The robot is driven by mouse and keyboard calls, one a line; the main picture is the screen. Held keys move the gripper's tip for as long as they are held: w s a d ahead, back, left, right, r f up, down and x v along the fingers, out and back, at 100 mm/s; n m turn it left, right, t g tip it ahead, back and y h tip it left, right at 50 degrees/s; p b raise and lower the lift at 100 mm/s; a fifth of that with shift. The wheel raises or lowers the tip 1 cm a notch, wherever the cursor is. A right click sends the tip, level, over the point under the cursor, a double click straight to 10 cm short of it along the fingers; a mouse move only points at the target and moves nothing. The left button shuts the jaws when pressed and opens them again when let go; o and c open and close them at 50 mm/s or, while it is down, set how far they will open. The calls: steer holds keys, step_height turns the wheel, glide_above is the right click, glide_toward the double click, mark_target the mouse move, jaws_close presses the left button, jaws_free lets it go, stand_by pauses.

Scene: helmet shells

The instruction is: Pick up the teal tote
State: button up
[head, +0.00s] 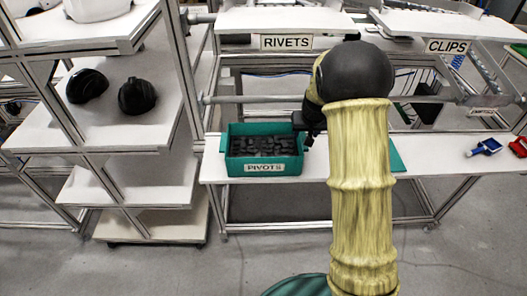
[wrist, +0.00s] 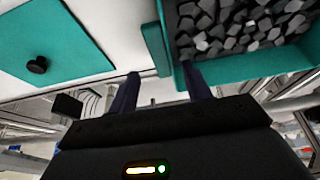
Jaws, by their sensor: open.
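The teal tote (head: 236,165), labelled PIVOTS, sits on the white table at centre left in the head view. It is filled with dark grey pieces. My gripper (head: 309,133) is at the tote's right side, partly hidden by my arm. In the wrist view the tote (wrist: 246,71) is at upper right. My gripper's two fingers (wrist: 160,72) are apart with nothing held. A teal tab on the tote's side shows just beyond the gap between them. The right fingertip overlaps the tote's wall in the picture; whether it touches I cannot tell.
A flat teal panel (wrist: 75,50) with a black knob lies on the white table (head: 318,160). Shelves labelled RIVETS (head: 286,42) and CLIPS (head: 447,46) stand above. Black helmet shells (head: 137,96) sit on the left rack. Blue (head: 485,147) and red tools lie at far right.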

mark_target(303, 139)
steer(key=shift+a+f+p, duration=0.1)
steer(key=shift+f+p, duration=0.25)
steer(key=shift+f, duration=0.2)
steer(key=p+x, duration=0.1)
steer(key=x, duration=0.3)
steer(key=shift+s+a+f, duration=0.15)
steer(key=shift+c, duration=0.2)
jaws_close()
